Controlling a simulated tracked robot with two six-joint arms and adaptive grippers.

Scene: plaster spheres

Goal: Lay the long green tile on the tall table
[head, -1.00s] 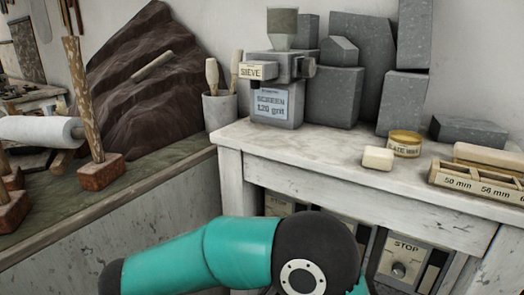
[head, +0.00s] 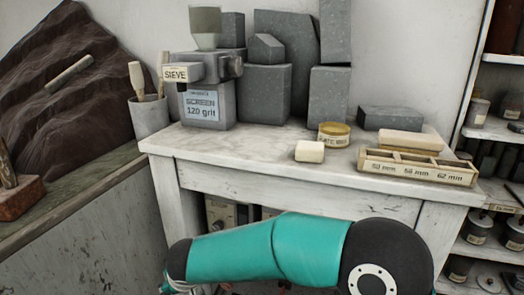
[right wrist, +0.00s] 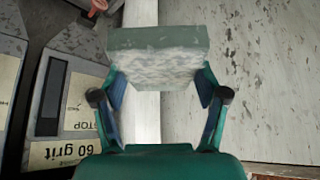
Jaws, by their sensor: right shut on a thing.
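The tall table (head: 255,155) is white and worn, in the middle of the head view; its top is partly covered with things. In the right wrist view my right gripper (right wrist: 160,78) is shut on a grey-green slab with a pale, speckled face, which looks like the long green tile (right wrist: 157,39). The tile is held across the fingers; its full length cannot be told. In the head view a teal arm of mine crosses low in front of the table, and the tile does not show there. My left gripper is not in view.
On the table stand a sieve machine (head: 207,105), grey stone blocks (head: 263,92), a yellow tin (head: 333,135), a cream block (head: 309,151) and a marked wooden rack (head: 415,170). The front left of the top is bare. Shelves (head: 490,135) stand at the right.

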